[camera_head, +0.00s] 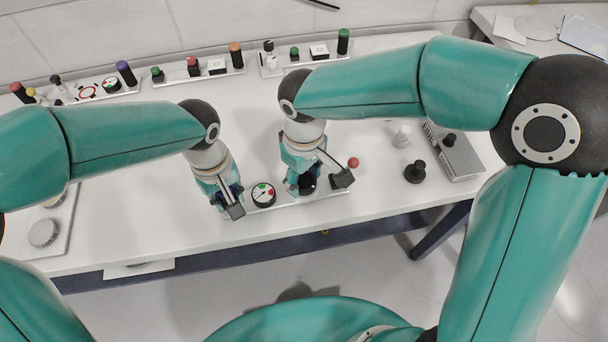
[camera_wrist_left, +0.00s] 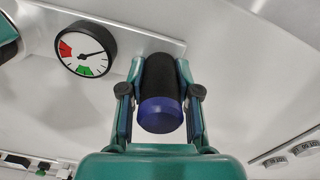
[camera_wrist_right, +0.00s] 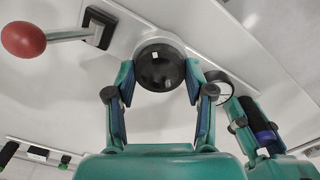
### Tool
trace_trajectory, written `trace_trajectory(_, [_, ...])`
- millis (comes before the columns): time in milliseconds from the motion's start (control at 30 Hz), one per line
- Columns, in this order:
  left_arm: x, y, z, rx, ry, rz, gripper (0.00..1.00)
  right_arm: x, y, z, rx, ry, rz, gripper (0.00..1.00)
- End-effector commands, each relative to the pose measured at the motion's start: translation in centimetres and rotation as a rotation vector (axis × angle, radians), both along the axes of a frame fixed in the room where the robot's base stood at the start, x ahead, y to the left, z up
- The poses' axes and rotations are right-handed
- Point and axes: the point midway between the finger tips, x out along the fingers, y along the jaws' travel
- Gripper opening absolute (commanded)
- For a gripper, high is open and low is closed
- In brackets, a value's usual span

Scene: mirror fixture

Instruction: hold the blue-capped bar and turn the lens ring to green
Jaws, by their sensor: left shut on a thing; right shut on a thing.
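My left gripper (camera_wrist_left: 160,100) is shut on the black bar (camera_wrist_left: 159,75) with the blue cap (camera_wrist_left: 161,114), its fingers on both sides of the bar. My right gripper (camera_wrist_right: 160,88) is shut on the round, glossy black lens ring (camera_wrist_right: 160,66); the ring also shows dark under the gripper in the head view (camera_head: 308,184). A round dial (camera_wrist_left: 85,49) with red, white and green sectors sits beside the bar, and between both grippers in the head view (camera_head: 263,195). Its needle appears to lie in the white, outside the green. The bar is mostly hidden in the head view.
A lever with a red ball (camera_wrist_right: 23,39) stands beside the ring, close to my right gripper. Black (camera_head: 415,172) and white (camera_head: 402,136) pieces stand to the right. Several fixtures with coloured caps line the table's back edge. The table's left middle is clear.

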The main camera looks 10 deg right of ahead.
Motion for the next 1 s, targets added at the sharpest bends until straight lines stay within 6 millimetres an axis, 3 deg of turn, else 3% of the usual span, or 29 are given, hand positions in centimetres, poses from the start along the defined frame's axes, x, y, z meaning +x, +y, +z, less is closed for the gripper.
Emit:
trace_trajectory(433, [-0.35,0.06,-0.49,0.004,0.014,-0.001,0.00,0.05,0.00,-0.01,0.000,-0.002,-0.015,0.18])
trace_trajectory(467, [-0.35,0.06,-0.49,0.004,0.014,-0.001,0.00,0.05,0.00,-0.01,0.000,-0.002,-0.015,0.55])
trace_trajectory(600, [-0.35,0.06,-0.49,0.004,0.014,-0.001,0.00,0.05,0.00,-0.02,0.000,-0.002,-0.015,0.78])
trace_trajectory(1000, [-0.36,0.07,-0.48,0.004,0.014,-0.001,0.00,0.04,0.01,0.27,0.000,-0.002,-0.014,0.79])
